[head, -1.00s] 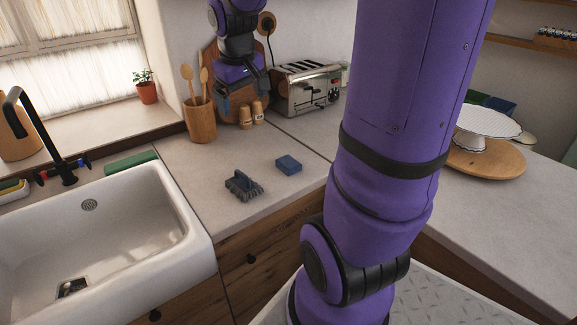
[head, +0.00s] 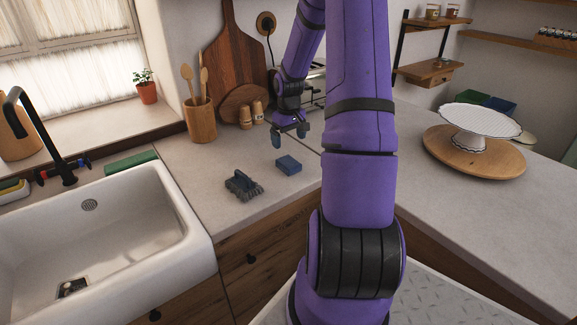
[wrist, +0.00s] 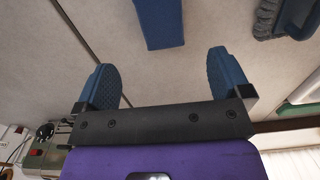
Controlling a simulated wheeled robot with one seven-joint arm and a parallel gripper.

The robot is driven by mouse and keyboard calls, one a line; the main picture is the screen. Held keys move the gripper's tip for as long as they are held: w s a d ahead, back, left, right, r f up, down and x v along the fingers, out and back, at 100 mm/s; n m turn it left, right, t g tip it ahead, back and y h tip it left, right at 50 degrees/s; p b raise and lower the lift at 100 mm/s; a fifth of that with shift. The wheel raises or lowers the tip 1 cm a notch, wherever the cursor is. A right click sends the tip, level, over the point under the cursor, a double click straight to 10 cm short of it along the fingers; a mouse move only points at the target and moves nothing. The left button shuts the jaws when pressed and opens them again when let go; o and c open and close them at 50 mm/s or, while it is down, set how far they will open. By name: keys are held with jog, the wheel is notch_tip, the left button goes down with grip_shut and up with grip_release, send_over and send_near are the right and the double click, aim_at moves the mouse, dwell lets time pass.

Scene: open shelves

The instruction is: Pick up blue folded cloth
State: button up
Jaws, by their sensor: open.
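The blue folded cloth (head: 288,165) is a small flat blue block lying on the counter, right of a dark brush. In the wrist view the blue cloth (wrist: 160,22) shows at the top edge, partly cut off, ahead of and between the fingertips. My gripper (head: 290,137) is above the counter, just behind the cloth in the head view. In the wrist view my gripper (wrist: 168,72) has its two blue fingers spread wide with nothing between them. It does not touch the cloth.
The white sink (head: 185,215) is further left. Behind stand a utensil pot (head: 201,121), wooden shakers (head: 246,117) and a toaster (head: 318,82). A cake stand (head: 480,122) is right.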

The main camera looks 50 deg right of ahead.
aim_at(289, 161)
notch_tip(289, 161, down, 10)
jog(key=shift+a, duration=0.1)
dwell(0.5)
jog(key=shift+c, duration=0.4)
jog(key=c, duration=0.9)
